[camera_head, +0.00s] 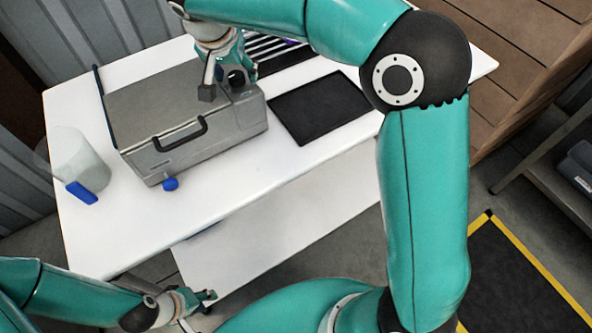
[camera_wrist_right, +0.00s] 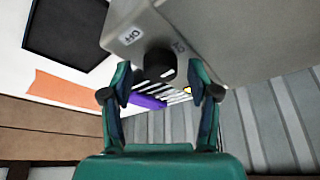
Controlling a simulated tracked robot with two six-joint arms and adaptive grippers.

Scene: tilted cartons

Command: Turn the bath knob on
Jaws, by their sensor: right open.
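A grey box-shaped bath (camera_head: 190,130) with a black front handle stands on the white table. Its black knob (camera_head: 237,77) sits at the box's right end, close to my right gripper (camera_head: 229,82). In the right wrist view, the knob (camera_wrist_right: 160,66) sticks out from the grey bath wall (camera_wrist_right: 215,25), with small printed labels beside it. My right gripper (camera_wrist_right: 160,95) is open, with the knob showing between and just beyond its fingertips. I cannot tell whether they touch. My left gripper (camera_head: 207,297) is low, in front of the table and far from the bath; its jaw opening is unclear.
A clear beaker (camera_head: 82,157) and a blue piece (camera_head: 82,193) are left of the bath. A blue part (camera_head: 170,184) sits at its front base. A black pad (camera_head: 320,107) lies to the right. A striped rack (camera_head: 268,50) is behind. The table front is clear.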

